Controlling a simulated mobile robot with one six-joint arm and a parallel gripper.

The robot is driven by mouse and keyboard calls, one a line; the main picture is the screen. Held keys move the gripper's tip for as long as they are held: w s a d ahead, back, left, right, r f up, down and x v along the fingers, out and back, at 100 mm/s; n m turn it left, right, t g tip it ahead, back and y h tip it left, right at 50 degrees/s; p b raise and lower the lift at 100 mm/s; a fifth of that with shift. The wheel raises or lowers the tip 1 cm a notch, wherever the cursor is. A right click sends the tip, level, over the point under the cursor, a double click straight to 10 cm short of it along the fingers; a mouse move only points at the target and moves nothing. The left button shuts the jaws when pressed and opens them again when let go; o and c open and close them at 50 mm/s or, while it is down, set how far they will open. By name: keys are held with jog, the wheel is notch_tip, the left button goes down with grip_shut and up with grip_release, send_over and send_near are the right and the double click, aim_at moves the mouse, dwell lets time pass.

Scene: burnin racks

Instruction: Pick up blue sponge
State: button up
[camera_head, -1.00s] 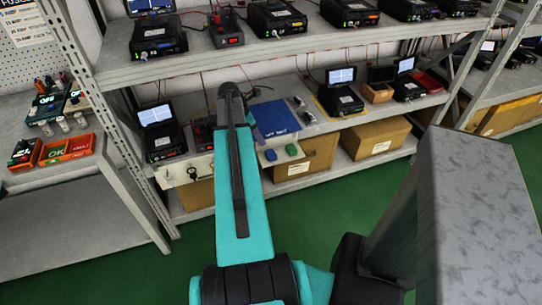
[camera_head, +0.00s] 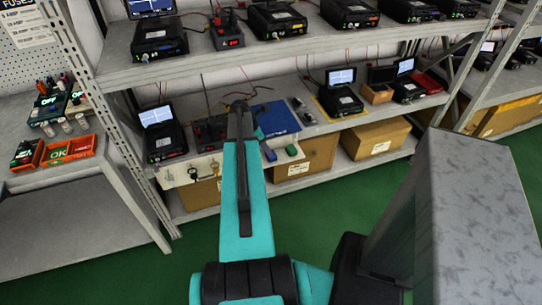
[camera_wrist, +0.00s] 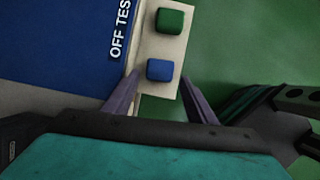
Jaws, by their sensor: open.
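The blue sponge (camera_wrist: 160,69) lies on a pale, narrow tray (camera_wrist: 147,102) in the wrist view. My gripper (camera_wrist: 160,78) is open, with one purple finger at each side of the sponge's near end. The fingers do not visibly touch it, and I cannot tell their height above it.
A green sponge (camera_wrist: 170,21) lies just beyond the blue one. A blue mat (camera_wrist: 60,50) marked "OFF TEST" adjoins the tray on the left. Burn-in units (camera_head: 162,136) stand on the shelf, and the upper shelf (camera_head: 215,62) overhangs behind. Green floor is free in front.

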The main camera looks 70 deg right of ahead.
jog(key=shift+s+f, duration=0.1)
jog(key=shift+f, duration=0.1)
jog(key=shift+d, duration=0.1)
jog(key=shift+p+x, duration=0.8)
jog(key=shift+x, duration=1.8)
jog(key=c, duration=0.8)
